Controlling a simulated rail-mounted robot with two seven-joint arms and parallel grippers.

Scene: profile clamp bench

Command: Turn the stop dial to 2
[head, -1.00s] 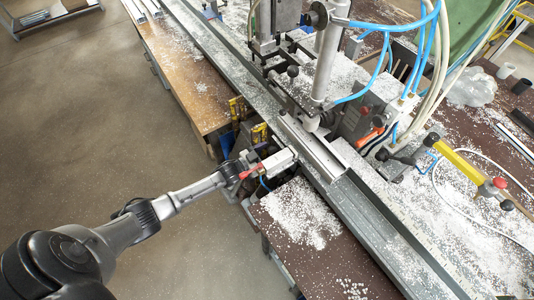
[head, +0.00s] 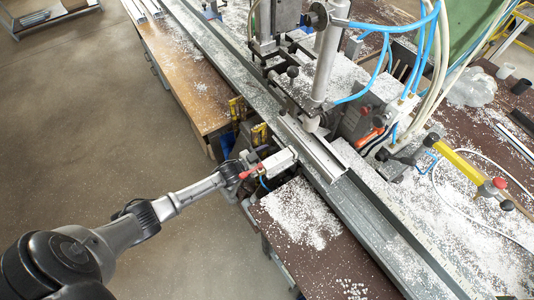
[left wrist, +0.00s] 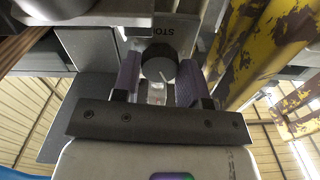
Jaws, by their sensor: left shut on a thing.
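In the head view my left gripper (head: 246,172) is at the bench's front edge, where the dial itself is hidden. My right gripper is not in view.
A white block (head: 277,160) and a red lever (head: 250,172) are close to my left gripper. Worn yellow parts (left wrist: 262,45) stand close on the right in the wrist view. The long metal rail (head: 372,235) runs behind. The floor (head: 90,130) at left is clear.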

